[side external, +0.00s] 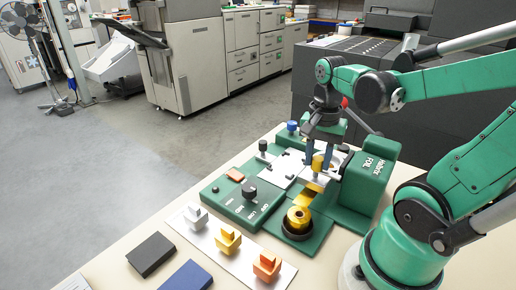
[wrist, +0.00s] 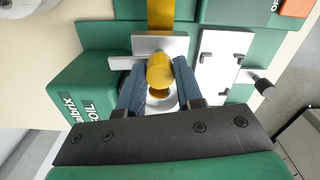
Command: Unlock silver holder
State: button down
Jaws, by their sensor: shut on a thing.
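My gripper (side external: 318,154) points down at the green foil machine (side external: 370,188). Its two blue-grey fingers stand on either side of a yellow knob (side external: 318,164) and are shut on it. The wrist view shows the knob (wrist: 160,70) between the fingers, above a silver block (wrist: 150,44) with a round opening partly hidden by the knob. A silver-coloured piece (side external: 195,216) sits on a pale strip, beside a gold one (side external: 228,239) and a copper one (side external: 266,265). I cannot tell which silver part is the holder, or any lock position.
A gold foil roll (side external: 298,217) stands in front of the knob, with gold foil running toward the silver block. A green control panel (side external: 240,197) with a black knob lies left. Black (side external: 151,254) and blue (side external: 186,276) blocks lie at the table's front left.

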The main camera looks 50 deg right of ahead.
aim_at(318, 158)
jog(key=shift+m, duration=0.4)
jog(key=c, duration=0.6)
grip_release()
jog(key=shift+o, duration=0.2)
jog(key=shift+r, duration=0.1)
jog(key=shift+r, duration=2.7)
jog(key=w+a+f+n+t, duration=0.2)
jog(key=w+a+n+t, duration=0.5)
jog(key=n, duration=0.9)
jog(key=a, duration=0.3)
jog(key=shift+a+f, duration=0.2)
